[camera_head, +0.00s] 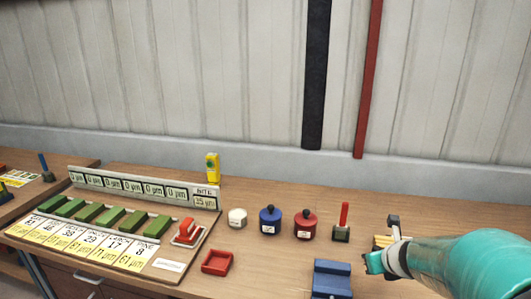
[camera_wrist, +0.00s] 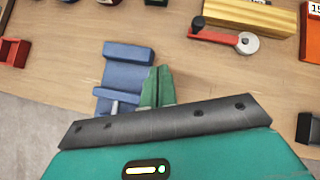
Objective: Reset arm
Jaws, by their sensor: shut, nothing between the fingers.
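My teal arm reaches in from the right edge in the head view, with my gripper (camera_head: 370,262) at its end, low over the workbench (camera_head: 265,200). In the wrist view the green fingers of my gripper (camera_wrist: 157,85) are together and hold nothing. The fingers are beside a blue block-shaped fixture (camera_wrist: 128,68), which also shows in the head view (camera_head: 332,278). I cannot tell whether they touch it.
A gauge panel (camera_head: 140,187) with green blocks and a red-handled tool (camera_head: 187,232) stands left. A red tray (camera_head: 216,262), white jar (camera_head: 237,217), blue pot (camera_head: 270,220), red pot (camera_head: 305,224) and red-handled stand (camera_head: 342,224) are nearby. A wooden block (camera_wrist: 253,15) and red crank (camera_wrist: 222,40) lie beyond my gripper.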

